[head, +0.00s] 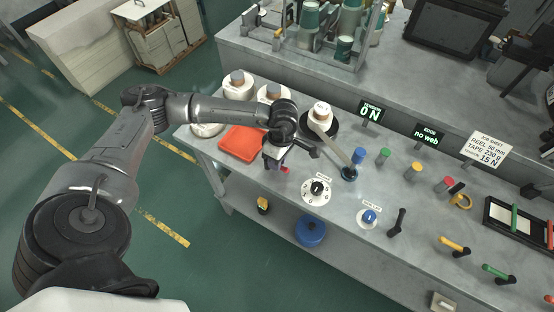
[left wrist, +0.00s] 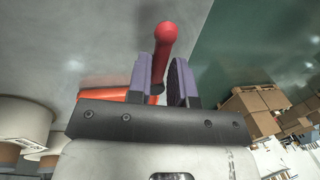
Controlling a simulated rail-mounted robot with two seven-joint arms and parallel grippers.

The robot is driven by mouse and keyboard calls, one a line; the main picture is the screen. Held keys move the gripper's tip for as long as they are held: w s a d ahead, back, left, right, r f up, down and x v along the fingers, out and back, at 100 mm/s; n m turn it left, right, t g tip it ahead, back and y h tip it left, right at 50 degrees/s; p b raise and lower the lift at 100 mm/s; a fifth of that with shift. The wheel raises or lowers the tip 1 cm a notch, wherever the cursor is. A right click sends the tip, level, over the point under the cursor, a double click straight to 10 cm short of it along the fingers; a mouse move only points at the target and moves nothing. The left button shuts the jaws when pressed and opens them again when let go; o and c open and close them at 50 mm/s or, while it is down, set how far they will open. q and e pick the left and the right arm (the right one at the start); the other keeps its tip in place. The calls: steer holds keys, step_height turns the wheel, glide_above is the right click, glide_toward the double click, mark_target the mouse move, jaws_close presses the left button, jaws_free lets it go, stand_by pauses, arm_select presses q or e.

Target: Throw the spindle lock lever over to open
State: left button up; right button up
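A red-knobbed lever (left wrist: 164,45), which I take for the spindle lock lever, shows in the left wrist view between and beyond my left gripper's fingers (left wrist: 166,80). The two purple pads stand apart, with a gap beside the lever on the right; contact with the left pad cannot be told. In the head view my left gripper (head: 277,160) is low over the bench's left part, and a small red bit of the lever (head: 285,170) shows beside it. The rest of the lever is hidden by the gripper. My right gripper is not in view.
A red-orange tray (head: 242,140) lies left of the gripper, with white reels (head: 273,94) behind it. A reel on a dark disc (head: 320,113) and a pale arm stand to the right. A white dial (head: 316,190) and several coloured knobs and levers follow along the bench.

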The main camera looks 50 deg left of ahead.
arm_select(q)
steer(key=o, duration=0.4)
steer(key=shift+c, duration=0.2)
step_height(320, 180, up, 14)
steer(key=w+a+p, duration=0.1)
steer(key=w, duration=0.1)
steer(key=shift+w+f, duration=0.25)
stand_by(0.5)
